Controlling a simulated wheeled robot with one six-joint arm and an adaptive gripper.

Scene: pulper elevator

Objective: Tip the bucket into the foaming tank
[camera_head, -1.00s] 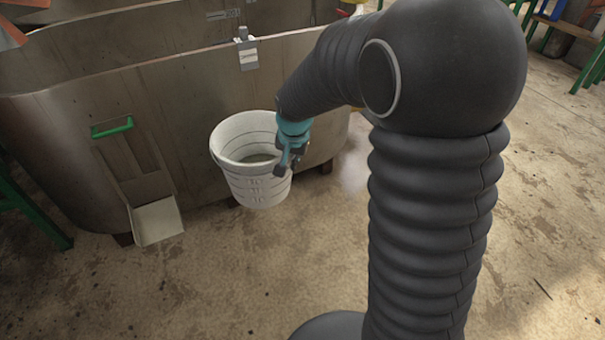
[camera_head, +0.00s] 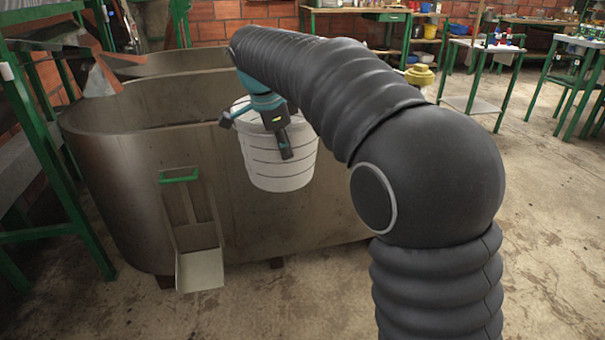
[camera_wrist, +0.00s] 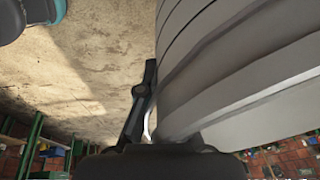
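The white ribbed bucket (camera_head: 275,169) hangs off the floor in front of the tank's near wall, its upper part about level with the tank rim. It looks roughly upright; its mouth is mostly hidden by my arm. My gripper (camera_head: 277,126), teal and black, is shut on the bucket's near upper side. In the wrist view the bucket's wall (camera_wrist: 225,65) fills the right side, with a black finger (camera_wrist: 138,108) against it. The foaming tank (camera_head: 130,185) is a large, open, brownish metal tub; its inside is partly hidden behind the bucket and arm.
A green-handled chute (camera_head: 200,268) sticks out from the tank's front. A green metal frame (camera_head: 55,150) stands close on the left. Green tables (camera_head: 470,105) and a yellow-topped container (camera_head: 420,75) lie beyond on the right. The floor at front right is clear.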

